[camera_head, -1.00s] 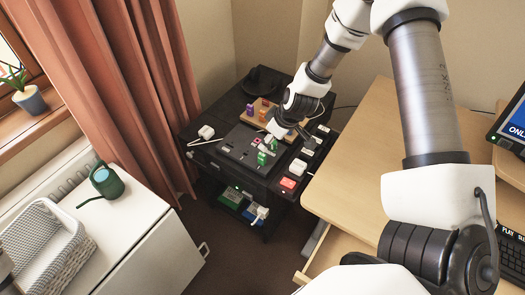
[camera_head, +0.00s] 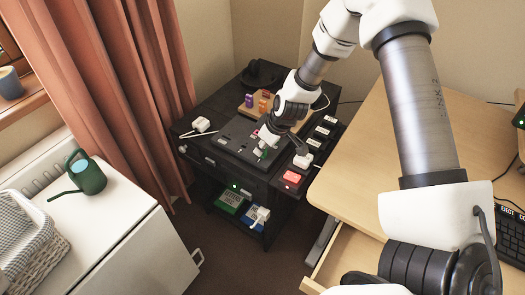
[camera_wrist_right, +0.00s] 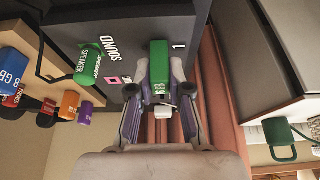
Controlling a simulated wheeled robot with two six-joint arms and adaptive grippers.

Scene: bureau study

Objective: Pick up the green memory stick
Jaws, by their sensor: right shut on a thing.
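The green memory stick (camera_wrist_right: 159,62) is between the two fingers of my right gripper (camera_wrist_right: 160,98) in the right wrist view. The gripper is shut on its lower part, and the stick's far end is over the dark panel. In the head view, my right gripper (camera_head: 266,139) is low over the dark panel on the black cart, and a bit of green from the stick (camera_head: 264,153) shows below it. I cannot tell whether the stick still touches the panel. My left gripper is not in view.
A wooden block (camera_head: 257,112) holding coloured sticks stands behind the panel (camera_head: 228,141). In the wrist view, a green speaker tag (camera_wrist_right: 88,64) and a blue stick (camera_wrist_right: 12,70) are nearby. A red block (camera_head: 292,178) is at the cart's front right. The desk (camera_head: 365,165) is on the right.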

